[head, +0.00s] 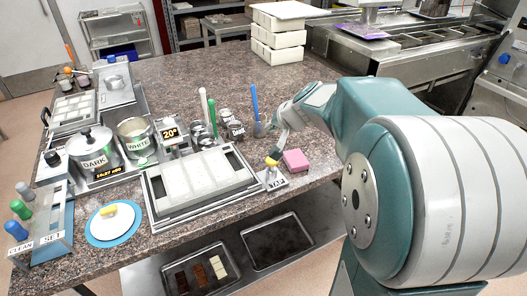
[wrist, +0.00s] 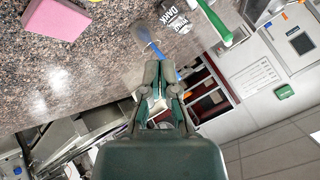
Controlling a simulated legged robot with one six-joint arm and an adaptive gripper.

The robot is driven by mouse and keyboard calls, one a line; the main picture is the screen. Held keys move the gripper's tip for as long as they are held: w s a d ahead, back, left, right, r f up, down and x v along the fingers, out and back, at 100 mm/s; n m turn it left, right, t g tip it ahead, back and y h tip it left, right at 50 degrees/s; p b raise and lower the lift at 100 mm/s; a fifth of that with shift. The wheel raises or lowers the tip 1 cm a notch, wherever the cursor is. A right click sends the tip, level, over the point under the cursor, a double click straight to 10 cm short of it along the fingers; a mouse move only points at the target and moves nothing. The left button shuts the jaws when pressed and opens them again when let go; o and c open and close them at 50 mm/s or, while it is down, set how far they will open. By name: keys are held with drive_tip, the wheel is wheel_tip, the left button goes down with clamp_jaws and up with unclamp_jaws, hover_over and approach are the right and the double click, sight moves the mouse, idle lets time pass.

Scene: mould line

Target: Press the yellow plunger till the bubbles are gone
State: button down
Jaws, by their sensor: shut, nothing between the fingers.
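A small yellow knob (head: 271,161), which looks like the plunger, tops a little labelled stand (head: 274,182) at the front edge of the counter. A sliver of yellow at that view's top edge may be the knob. A white mould (head: 203,174) lies in a metal frame left of the stand. No bubbles can be made out at this size.
A pink block (head: 295,160) lies just right of the stand; it also shows in the wrist view (wrist: 56,18). A blue-handled brush (head: 255,105) and small labelled cups (head: 236,131) stand behind. Pots (head: 94,147) stand at left. Bare counter (head: 240,85) lies farther back.

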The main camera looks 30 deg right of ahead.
sight(272, 165)
drive_tip(key=shift+w+d+f, duration=0.1)
drive_tip(key=shift+w+d, duration=0.1)
drive_tip(key=shift+d, duration=0.1)
drive_tip(key=shift+f, duration=4.4)
drive_tip(key=shift+f, duration=0.1)
drive_tip(key=shift+s+f, duration=0.1)
drive_tip(key=shift+f, duration=0.15)
